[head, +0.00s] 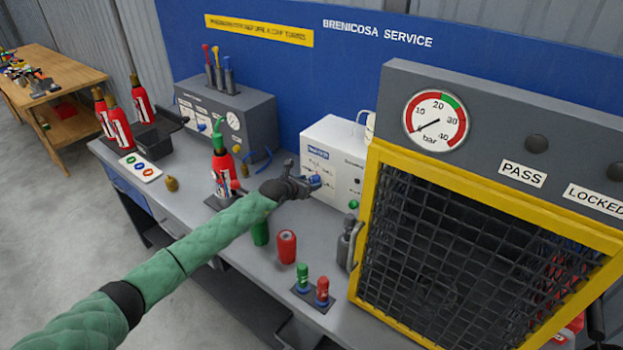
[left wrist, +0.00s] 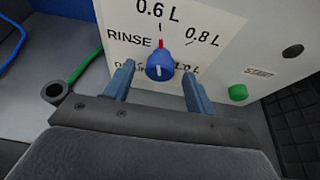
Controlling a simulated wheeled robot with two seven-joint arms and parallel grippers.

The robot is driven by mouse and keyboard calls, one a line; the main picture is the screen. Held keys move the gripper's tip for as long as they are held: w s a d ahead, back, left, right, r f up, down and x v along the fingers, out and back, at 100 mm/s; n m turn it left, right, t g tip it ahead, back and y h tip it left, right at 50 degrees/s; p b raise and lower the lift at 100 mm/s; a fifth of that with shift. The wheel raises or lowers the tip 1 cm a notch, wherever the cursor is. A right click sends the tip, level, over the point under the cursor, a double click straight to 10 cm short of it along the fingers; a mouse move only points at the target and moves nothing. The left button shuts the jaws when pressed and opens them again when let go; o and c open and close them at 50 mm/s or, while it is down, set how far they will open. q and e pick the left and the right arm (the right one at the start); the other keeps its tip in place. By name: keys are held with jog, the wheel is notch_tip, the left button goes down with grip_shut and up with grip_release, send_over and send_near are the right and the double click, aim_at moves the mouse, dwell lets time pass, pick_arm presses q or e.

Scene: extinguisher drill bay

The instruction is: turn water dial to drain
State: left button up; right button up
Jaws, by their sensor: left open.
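The blue water dial (left wrist: 160,66) sits on the front of the white box (head: 330,140). Its red pointer points up, toward 0.6 L and just right of the RINSE label. A label starting with "D" at the dial's lower left is partly hidden by a finger. My left gripper (left wrist: 157,88) is open, with one blue finger on each side of the dial; contact cannot be told. In the head view my left gripper (head: 303,184) reaches the dial (head: 315,181) from the left. My right gripper is not in view.
A green START button (left wrist: 238,92) is right of the dial. The yellow-framed mesh cage (head: 450,240) stands close on the right. A red extinguisher (head: 222,172) stands left of my gripper. Green and red cylinders (head: 287,246) stand on the bench in front.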

pick_arm(q)
jog(key=shift+p+x, duration=0.3)
jog(key=shift+x, duration=0.8)
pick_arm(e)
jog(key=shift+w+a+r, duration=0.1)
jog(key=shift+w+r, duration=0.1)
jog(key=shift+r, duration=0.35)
